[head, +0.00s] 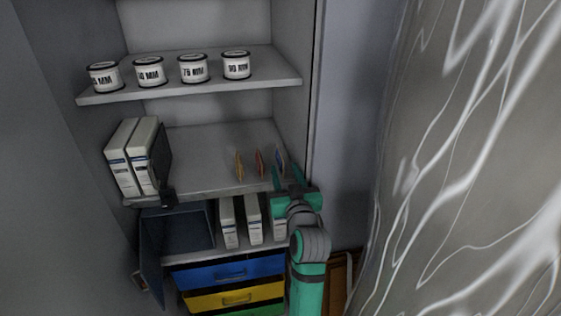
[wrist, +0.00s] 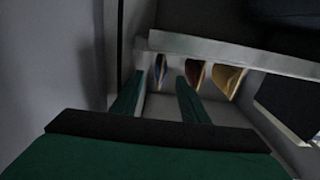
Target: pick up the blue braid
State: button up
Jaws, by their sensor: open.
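The blue braid (head: 280,158) is a small, thin upright piece at the right end of the middle shelf. It also shows in the wrist view (wrist: 160,67), beyond and roughly between my fingertips. My gripper (head: 286,174) has green fingers and is at the shelf's front right, just in front of the blue piece. In the wrist view my gripper (wrist: 160,80) is open with nothing between its fingers. I cannot tell exactly how far the fingertips are from the blue piece.
An orange-red piece (head: 260,163) and a yellow piece (head: 239,165) stand beside the blue one. White binders (head: 133,158) are at the shelf's left. Labelled tins (head: 193,69) line the shelf above. The cabinet's side wall (head: 294,100) is close on the right. Binders and coloured drawers (head: 230,272) are below.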

jog(key=shift+w+a, duration=0.1)
jog(key=shift+w, duration=0.75)
jog(key=shift+a, duration=0.1)
grip_shut()
